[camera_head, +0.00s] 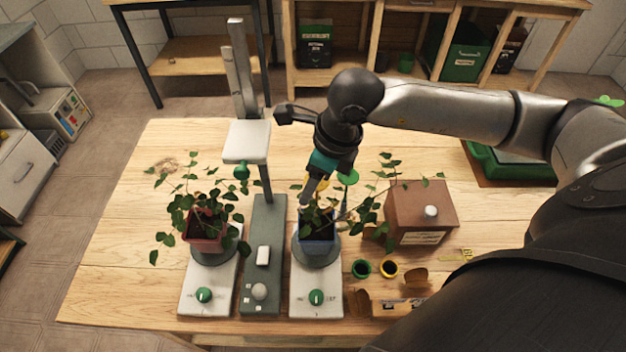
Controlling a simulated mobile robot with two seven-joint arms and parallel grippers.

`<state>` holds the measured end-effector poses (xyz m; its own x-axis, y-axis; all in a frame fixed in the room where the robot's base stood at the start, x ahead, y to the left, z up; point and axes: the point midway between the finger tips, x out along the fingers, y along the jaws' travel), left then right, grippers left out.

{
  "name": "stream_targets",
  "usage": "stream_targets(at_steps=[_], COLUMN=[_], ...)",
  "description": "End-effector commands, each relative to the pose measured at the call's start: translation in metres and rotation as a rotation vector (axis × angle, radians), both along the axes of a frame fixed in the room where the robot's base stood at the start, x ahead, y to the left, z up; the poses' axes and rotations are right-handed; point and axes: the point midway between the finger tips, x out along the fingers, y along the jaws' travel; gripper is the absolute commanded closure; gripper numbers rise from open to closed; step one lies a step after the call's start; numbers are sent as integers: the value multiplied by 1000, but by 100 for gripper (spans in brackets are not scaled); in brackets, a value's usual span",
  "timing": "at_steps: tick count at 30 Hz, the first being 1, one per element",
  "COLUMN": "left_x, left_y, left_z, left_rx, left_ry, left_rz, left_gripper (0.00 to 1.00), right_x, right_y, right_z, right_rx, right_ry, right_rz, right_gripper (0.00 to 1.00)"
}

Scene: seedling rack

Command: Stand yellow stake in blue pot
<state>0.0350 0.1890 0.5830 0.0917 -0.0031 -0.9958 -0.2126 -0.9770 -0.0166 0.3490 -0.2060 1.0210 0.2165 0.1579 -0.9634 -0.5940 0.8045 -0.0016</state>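The blue pot (317,247) stands on a round dark base on the white stand at the centre of the table, with a leafy plant in it. My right gripper (309,195) points down among the leaves just above this pot. A small yellow part (322,184), seemingly the top of the yellow stake, shows right at the gripper's fingers. The stake's lower end is hidden by leaves and the pot, and I cannot tell whether the fingers grip it. A green disc-topped stake (348,178) shows just right of the fingers. My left gripper is not in view.
A red pot (205,232) with a plant stands on a second stand to the left. A grey post (265,215) with a white head (247,141) rises between the stands. A brown box (420,212) and green and yellow-rimmed cups (388,269) are right. The table's left side is clear.

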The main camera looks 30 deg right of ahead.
Motion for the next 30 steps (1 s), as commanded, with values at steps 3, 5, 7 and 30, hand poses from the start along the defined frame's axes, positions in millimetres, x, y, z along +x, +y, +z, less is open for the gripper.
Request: stream_targets(at_steps=[3, 5, 7, 30], left_x=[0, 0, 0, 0], left_y=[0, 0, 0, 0], left_z=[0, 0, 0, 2], left_rx=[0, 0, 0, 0], left_ry=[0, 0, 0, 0], left_rz=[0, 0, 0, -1], left_gripper=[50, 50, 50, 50], right_x=[0, 0, 0, -12], right_y=[0, 0, 0, -11], right_z=[0, 0, 0, 60], right_rx=[0, 0, 0, -2], right_ry=[0, 0, 0, -7], right_rz=[0, 0, 0, -1], right_gripper=[38, 31, 23, 9])
